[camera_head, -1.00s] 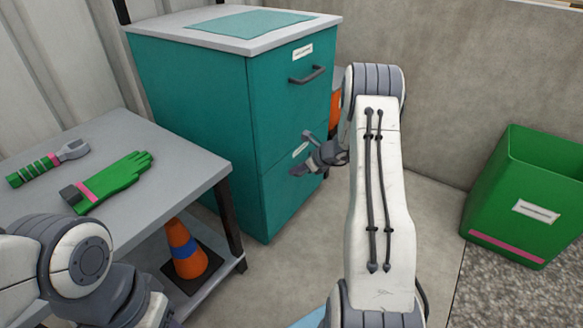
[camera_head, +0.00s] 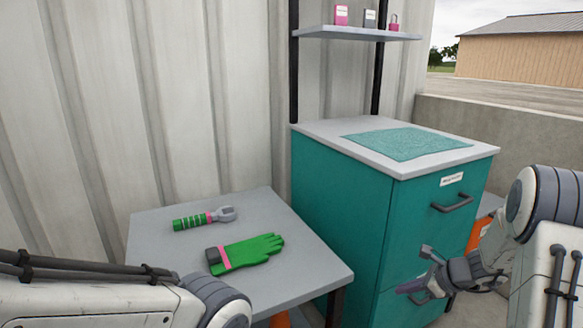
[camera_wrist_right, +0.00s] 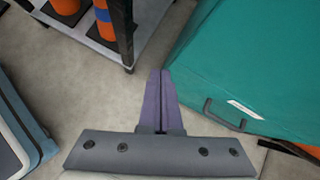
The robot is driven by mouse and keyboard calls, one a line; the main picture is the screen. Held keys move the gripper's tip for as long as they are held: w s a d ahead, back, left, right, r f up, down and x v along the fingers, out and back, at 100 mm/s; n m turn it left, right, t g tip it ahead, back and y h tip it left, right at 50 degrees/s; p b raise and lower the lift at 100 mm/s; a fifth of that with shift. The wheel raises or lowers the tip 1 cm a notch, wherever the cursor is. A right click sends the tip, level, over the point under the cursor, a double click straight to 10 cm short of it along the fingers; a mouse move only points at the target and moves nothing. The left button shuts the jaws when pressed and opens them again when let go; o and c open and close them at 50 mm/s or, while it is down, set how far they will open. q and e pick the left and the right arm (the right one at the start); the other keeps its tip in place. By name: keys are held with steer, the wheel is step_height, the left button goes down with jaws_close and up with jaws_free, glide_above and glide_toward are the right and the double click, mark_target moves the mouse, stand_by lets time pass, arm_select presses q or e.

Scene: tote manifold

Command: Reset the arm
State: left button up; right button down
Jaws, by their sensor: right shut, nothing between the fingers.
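My right gripper (camera_head: 410,287) is at the lower right of the head view, in front of the teal drawer cabinet (camera_head: 340,215). In the right wrist view (camera_wrist_right: 161,85) its two fingers lie together with nothing between them. The cabinet's side and a dark handle (camera_wrist_right: 224,115) are to the right of the fingers there, and I see clear floor beside them. My left arm crosses the lower left of the head view, but its gripper is outside the picture.
A grey table (camera_head: 165,245) holds a green-handled wrench (camera_head: 205,219) and a green glove (camera_head: 245,253). A teal mat (camera_head: 405,144) lies on the cabinet top. A shelf (camera_head: 355,33) above carries small items. Orange cones (camera_wrist_right: 105,20) stand on a lower shelf.

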steer(key=s+a+r+n+g, duration=0.25)
steer(key=s+a+n, duration=0.2)
steer(key=a, duration=0.25)
steer(key=s+a+r+n+g, duration=0.1)
steer(key=s+a+r+n, duration=0.2)
steer(key=a+n, duration=0.35)
steer(key=s+a+r+n+g, duration=0.2)
steer(key=s+a+n, duration=0.1)
steer(key=a, duration=0.6)
steer(key=s+a+r+n+h+p, duration=0.1)
steer(key=s+a+r+n+h, duration=0.15)
steer(key=s+n, duration=0.8)
steer(key=s+a+r+n+h+p, duration=0.1)
steer(key=s+a+r+n+h, duration=0.15)
steer(key=s+n, duration=0.8)
step_height(320, 180, up, 38)
steer(key=s+m+p, duration=0.1)
steer(key=m+p, duration=0.1)
steer(key=p, duration=3.5)
steer(key=shift+d+f+g+y, duration=0.2)
steer(key=shift+d+g+y, duration=0.1)
steer(key=shift+g, duration=0.15)
